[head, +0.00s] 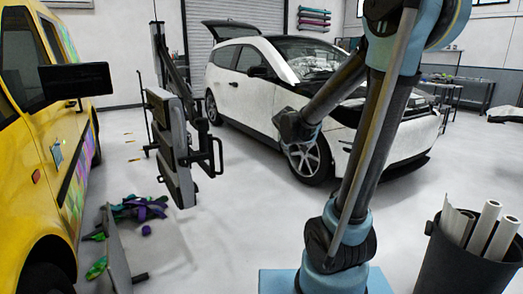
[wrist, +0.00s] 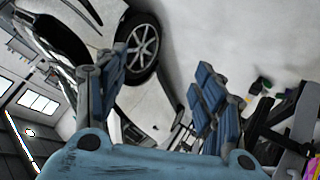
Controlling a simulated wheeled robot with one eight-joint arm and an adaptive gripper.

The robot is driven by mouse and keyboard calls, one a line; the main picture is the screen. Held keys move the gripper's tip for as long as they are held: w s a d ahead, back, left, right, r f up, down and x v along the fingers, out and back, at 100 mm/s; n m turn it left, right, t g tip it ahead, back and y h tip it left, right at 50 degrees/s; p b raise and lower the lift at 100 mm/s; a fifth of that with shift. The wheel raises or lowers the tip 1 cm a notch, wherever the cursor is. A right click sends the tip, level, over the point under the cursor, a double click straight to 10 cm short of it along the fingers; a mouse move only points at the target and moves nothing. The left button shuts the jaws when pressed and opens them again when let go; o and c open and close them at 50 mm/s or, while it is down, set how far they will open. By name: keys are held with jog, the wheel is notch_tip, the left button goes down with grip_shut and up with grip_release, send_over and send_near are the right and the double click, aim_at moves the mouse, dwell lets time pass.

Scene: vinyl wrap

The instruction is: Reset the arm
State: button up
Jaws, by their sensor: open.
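My gripper (wrist: 162,65) shows in the wrist view with its two blue-padded fingers spread wide apart. Nothing is between them; the white car and pale floor show beyond the gap. In the head view my arm (head: 365,150) rises from its blue base at the lower right and bends near the top edge. A dark link slants down to the left in front of the white car's front wheel. I cannot clearly make out the fingers in the head view.
A white car (head: 245,85) with its hatch up stands behind my arm. A yellow vehicle (head: 25,140) is at the left. A dark wheeled stand with panels (head: 172,140) is left of centre. A black bin (head: 452,265) of white rolls is at lower right. Scraps (head: 140,208) litter the floor.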

jog(key=s+d+f+m+g+y, duration=0.1)
jog(key=s+f+g, duration=0.1)
jog(key=s, duration=0.9)
jog(key=s+d+f+g+y, duration=0.1)
jog(key=s+f, duration=0.4)
jog(key=s, duration=0.6)
jog(key=s+d+f+m+g+y, duration=0.1)
jog(key=s+f+g, duration=0.3)
jog(key=s, duration=0.8)
jog(key=shift+d+m, duration=0.3)
jog(key=shift+d, duration=0.4)
jog(key=shift+w, duration=0.1)
jog(key=shift+w+f, duration=0.25)
jog(key=shift+w, duration=0.2)
